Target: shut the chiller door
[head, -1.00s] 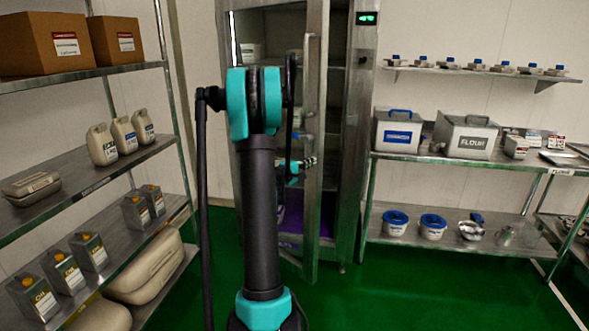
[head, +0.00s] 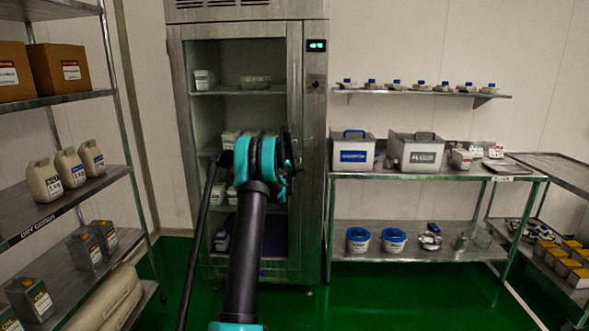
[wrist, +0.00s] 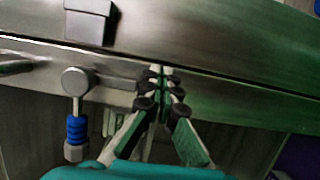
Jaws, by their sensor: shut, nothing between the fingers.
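The chiller (head: 313,130) is a tall steel cabinet in the middle of the head view. Its glass door (head: 245,30) now looks flush, or nearly so, with the cabinet front; whether it is latched I cannot tell. In the wrist view, the door's steel frame (wrist: 220,103) runs beside another steel strip (wrist: 200,45), with a thin dark line between them. My gripper (wrist: 165,80) is shut and empty, its tips at the steel frame. A round metal fitting with a blue collar (wrist: 76,130) is left of the fingers. In the head view my arm hides the gripper and part of the door.
A shelf rack (head: 75,98) with boxes, jugs and cans stands at the left. A steel table (head: 440,172) with bins stands right of the chiller, below a wall shelf (head: 420,92). Green floor (head: 350,305) is clear in front.

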